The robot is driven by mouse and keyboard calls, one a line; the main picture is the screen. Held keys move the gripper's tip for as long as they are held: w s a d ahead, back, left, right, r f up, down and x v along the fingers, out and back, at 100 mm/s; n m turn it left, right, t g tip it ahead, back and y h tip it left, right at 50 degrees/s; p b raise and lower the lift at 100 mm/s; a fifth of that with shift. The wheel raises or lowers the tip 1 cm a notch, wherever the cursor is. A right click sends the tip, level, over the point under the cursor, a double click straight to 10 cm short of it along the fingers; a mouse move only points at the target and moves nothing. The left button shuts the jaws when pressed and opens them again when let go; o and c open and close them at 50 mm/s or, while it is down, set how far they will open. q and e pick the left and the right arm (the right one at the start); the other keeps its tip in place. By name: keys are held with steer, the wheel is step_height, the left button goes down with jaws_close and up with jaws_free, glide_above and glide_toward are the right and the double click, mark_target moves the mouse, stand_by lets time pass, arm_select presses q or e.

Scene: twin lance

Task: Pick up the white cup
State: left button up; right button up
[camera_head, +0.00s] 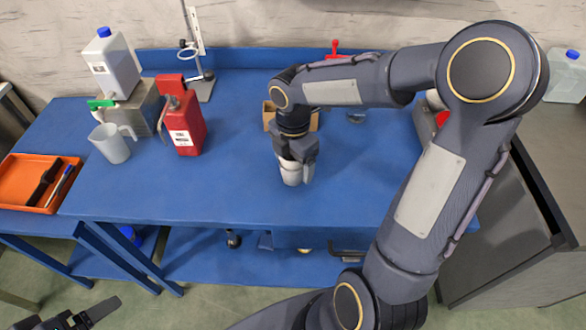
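The white cup (291,175) stands upright over the blue table, near its front edge. My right gripper (296,163) reaches down over it from above, with its fingers around the cup's upper part. One finger lies close along the cup's right side. The gripper hides the cup's rim, and I cannot tell whether the fingers press on it. My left gripper (82,316) is low at the bottom left corner, partly cut off and away from the table.
A red canister (183,128), a grey pitcher (111,144) and a white jug with a blue cap (112,66) stand at the left. An orange tray (22,181) holds tools. A brown box (269,112) is behind my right gripper. The table's front middle is clear.

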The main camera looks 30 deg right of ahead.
steer(key=c, duration=0.8)
